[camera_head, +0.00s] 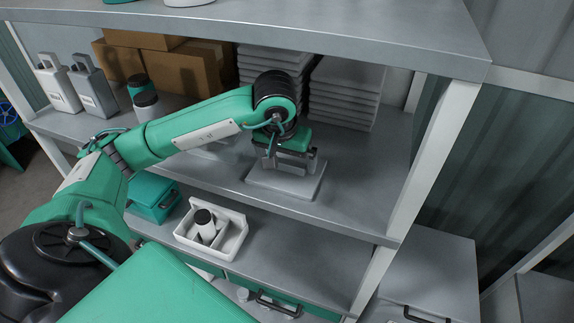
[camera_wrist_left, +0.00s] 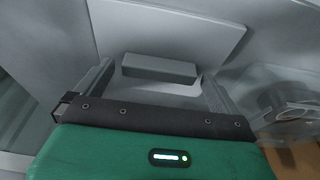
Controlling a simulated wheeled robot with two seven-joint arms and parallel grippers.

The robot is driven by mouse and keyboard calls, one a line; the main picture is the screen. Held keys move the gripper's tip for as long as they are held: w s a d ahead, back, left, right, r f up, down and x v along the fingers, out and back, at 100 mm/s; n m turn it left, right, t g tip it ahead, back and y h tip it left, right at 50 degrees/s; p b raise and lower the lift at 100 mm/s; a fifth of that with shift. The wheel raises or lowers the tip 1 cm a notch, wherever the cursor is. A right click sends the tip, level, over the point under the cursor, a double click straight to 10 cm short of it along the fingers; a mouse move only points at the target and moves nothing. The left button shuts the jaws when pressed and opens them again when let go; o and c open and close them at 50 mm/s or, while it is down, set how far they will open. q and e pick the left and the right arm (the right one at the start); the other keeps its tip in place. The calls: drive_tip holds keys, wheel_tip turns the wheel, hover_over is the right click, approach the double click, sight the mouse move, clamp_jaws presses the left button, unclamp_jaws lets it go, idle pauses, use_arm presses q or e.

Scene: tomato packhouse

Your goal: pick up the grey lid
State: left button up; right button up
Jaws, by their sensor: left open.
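The grey lid (camera_head: 290,187) lies flat on the middle shelf, a pale square plate. In the left wrist view its plate (camera_wrist_left: 165,28) fills the upper middle, with a raised grey bar handle (camera_wrist_left: 160,69) on it. My left gripper (camera_head: 290,164) is right above the lid, pointing down, and hides part of it. In the wrist view the open jaws of my left gripper (camera_wrist_left: 155,88) stand one on each side of the handle, with a gap visible at both ends. I cannot tell how deep the fingertips reach. My right gripper is not in view.
Stacks of grey trays (camera_head: 342,98) stand behind the lid, and cardboard boxes (camera_head: 180,65) back left. A white caddy (camera_head: 238,243) sits below. The shelf right of the lid is clear.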

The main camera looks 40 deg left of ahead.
use_arm(q)
drive_tip(key=shift+w+f, duration=0.1)
drive_tip(key=shift+f, duration=0.2)
drive_tip(key=shift+c, duration=0.2)
drive_tip(key=c, duration=0.9)
drive_tip(key=shift+o, duration=0.2)
drive_tip(key=shift+r, duration=0.1)
